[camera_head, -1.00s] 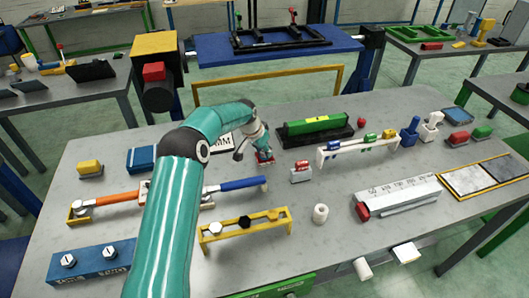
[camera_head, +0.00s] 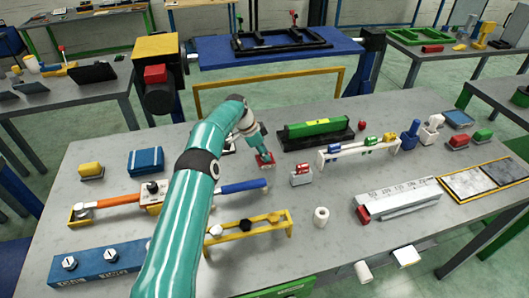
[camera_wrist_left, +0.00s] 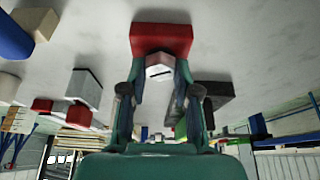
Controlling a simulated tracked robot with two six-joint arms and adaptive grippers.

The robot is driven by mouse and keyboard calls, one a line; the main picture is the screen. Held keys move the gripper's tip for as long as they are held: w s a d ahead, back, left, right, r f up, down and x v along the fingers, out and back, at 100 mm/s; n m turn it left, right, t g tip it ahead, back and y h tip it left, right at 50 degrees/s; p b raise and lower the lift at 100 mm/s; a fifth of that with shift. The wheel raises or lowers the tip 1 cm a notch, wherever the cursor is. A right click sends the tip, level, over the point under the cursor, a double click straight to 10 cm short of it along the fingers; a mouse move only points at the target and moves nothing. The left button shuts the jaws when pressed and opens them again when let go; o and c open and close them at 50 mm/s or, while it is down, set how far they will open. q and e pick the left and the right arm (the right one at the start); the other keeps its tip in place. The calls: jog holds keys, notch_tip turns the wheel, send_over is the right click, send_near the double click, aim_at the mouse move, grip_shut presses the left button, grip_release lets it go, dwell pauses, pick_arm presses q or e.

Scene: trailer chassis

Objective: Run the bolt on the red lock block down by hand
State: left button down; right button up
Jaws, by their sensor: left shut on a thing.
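The red lock block (camera_head: 264,161) sits on the grey table near the middle, at the tip of my left gripper (camera_head: 262,153). In the left wrist view the red lock block (camera_wrist_left: 162,38) lies at the top, with a pale grey bolt head (camera_wrist_left: 160,66) marked by a dark slot against it. My left gripper (camera_wrist_left: 158,80) is shut on this bolt, one finger on each side. The bolt's shank and its seat are hidden. My right gripper is in neither current view.
A small red-topped block (camera_head: 301,174) stands just right of the gripper. A green bar on a black base (camera_head: 318,132) lies behind it. A white rack (camera_head: 358,149) stands to the right, and a yellow rack (camera_head: 247,233) in front. A white roll (camera_head: 321,215) stands front right.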

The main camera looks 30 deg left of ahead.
pick_arm(q)
jog(key=shift+w+r, duration=0.1)
jog(key=shift+r, duration=0.15)
jog(key=c, duration=0.9)
grip_release()
jog(key=shift+c, duration=0.2)
jog(key=shift+o, duration=0.5)
jog(key=shift+f, duration=0.1)
jog(key=v, duration=1.2)
jog(key=shift+f, duration=0.15)
